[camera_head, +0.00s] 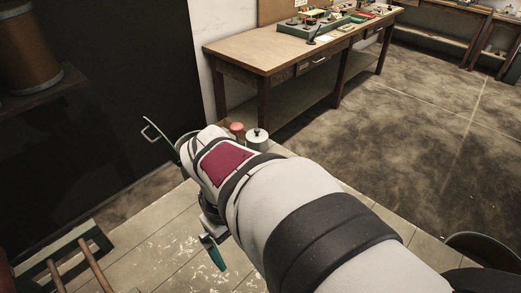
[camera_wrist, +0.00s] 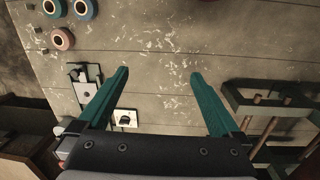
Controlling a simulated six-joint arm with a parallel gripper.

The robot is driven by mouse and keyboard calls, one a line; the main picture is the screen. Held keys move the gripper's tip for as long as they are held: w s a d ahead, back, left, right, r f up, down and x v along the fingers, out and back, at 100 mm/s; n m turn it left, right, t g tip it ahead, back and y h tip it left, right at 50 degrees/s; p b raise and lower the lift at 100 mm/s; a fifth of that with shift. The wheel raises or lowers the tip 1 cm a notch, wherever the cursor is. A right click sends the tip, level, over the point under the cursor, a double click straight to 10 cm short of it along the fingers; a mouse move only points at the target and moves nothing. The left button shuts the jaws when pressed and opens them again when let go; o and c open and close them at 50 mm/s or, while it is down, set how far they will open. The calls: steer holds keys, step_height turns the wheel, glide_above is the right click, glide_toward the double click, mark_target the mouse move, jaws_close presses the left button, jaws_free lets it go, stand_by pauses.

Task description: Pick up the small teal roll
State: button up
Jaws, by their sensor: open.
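In the wrist view, two small blue-teal rolls, one (camera_wrist: 86,9) and another (camera_wrist: 53,7) partly cut by the top edge, lie on the worn bench top at the upper left. I cannot tell which of them is the small teal roll. My gripper (camera_wrist: 159,74) has its two teal fingers spread wide with nothing between them, apart from the rolls, which are beyond and to the left. The rolls are not visible there, where my arm hides part of the bench.
A pink roll (camera_wrist: 62,39) lies beside the teal ones. A slatted wooden rack (camera_wrist: 270,100) is at the right. A lidded can (camera_head: 257,138) stands at the bench's far end.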

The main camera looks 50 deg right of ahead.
steer(key=s+d+f+n+g+h, duration=0.1)
steer(key=s+d+f+n, duration=0.15)
steer(key=d, duration=0.65)
steer(key=s+d+f+n+g, duration=0.15)
steer(key=d+n, duration=0.25)
steer(key=d, duration=0.4)
steer(key=s+d+f+n+h, duration=0.1)
steer(key=d+f+n, duration=0.15)
steer(key=d, duration=0.65)
steer(key=x, duration=1.5)
steer(key=shift+s+f, duration=0.15)
steer(key=c, duration=1.3)
steer(key=shift+c, duration=0.2)
